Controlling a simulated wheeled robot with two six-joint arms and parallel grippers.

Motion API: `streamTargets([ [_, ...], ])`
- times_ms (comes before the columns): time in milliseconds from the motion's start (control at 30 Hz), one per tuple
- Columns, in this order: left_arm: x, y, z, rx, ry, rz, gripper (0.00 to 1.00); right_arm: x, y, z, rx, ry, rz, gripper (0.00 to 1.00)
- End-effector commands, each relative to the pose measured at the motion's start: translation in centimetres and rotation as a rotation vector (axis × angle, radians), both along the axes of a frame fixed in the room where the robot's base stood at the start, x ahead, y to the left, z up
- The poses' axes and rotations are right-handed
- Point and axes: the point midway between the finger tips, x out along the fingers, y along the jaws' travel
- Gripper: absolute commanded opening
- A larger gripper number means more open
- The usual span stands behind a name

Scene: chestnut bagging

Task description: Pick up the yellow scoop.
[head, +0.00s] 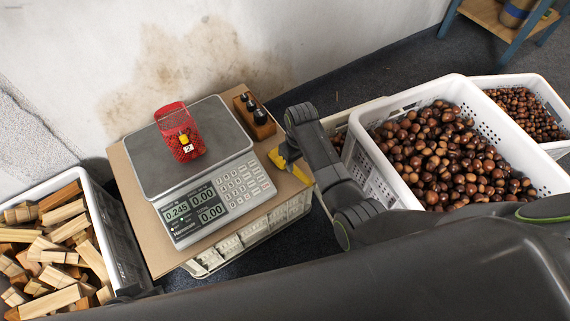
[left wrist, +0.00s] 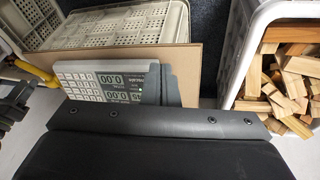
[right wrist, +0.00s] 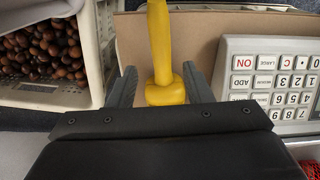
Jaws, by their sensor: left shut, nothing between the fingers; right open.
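The yellow scoop (head: 297,171) lies at the right edge of the cardboard-topped stand, beside the scale, partly hidden by my right arm. In the right wrist view its yellow handle (right wrist: 159,45) points up the picture between the two fingers of my right gripper (right wrist: 158,88). That gripper is open, one finger on each side of the handle, with gaps visible. The scoop also shows at the left of the left wrist view (left wrist: 42,76). My left gripper (left wrist: 173,88) is shut and empty near the front of the scale. It cannot be made out in the head view.
A scale (head: 228,145) carries a red net bag (head: 172,118) with chestnuts. A wooden block with dark-topped pieces (head: 262,128) stands behind the scoop. White crates of chestnuts (head: 372,168) are at right. A crate of wood (head: 118,236) is at left.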

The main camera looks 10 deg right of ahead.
Motion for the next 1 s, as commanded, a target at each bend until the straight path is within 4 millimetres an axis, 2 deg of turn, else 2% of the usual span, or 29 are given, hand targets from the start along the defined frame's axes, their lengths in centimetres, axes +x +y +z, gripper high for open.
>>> streamTargets([
  [33, 0.0, -0.1, 0.1, -0.003, -0.014, -0.003, 0.00, 0.0, 0.0, -0.8, 0.000, -0.001, 0.000, 0.45],
  [100, 0.1, -0.2, 0.5, -0.007, -0.026, -0.005, 0.00, 0.0, 0.0, -1.3, 0.000, 0.000, 0.000, 0.45],
  [267, 0.5, -0.2, 1.0, -0.007, -0.052, -0.005, 0.00, 0.0, 0.0, -1.6, 0.000, -0.002, 0.000, 0.45],
  [567, 5.0, 0.9, 3.0, 0.050, -0.295, 0.023, 0.00, -0.1, 0.1, -3.2, 0.000, 0.000, 0.000, 0.45],
  [1000, 10.8, 2.6, 8.3, 0.147, -0.686, 0.059, 0.00, -0.2, 0.2, -4.9, -0.001, -0.001, 0.000, 0.45],
])
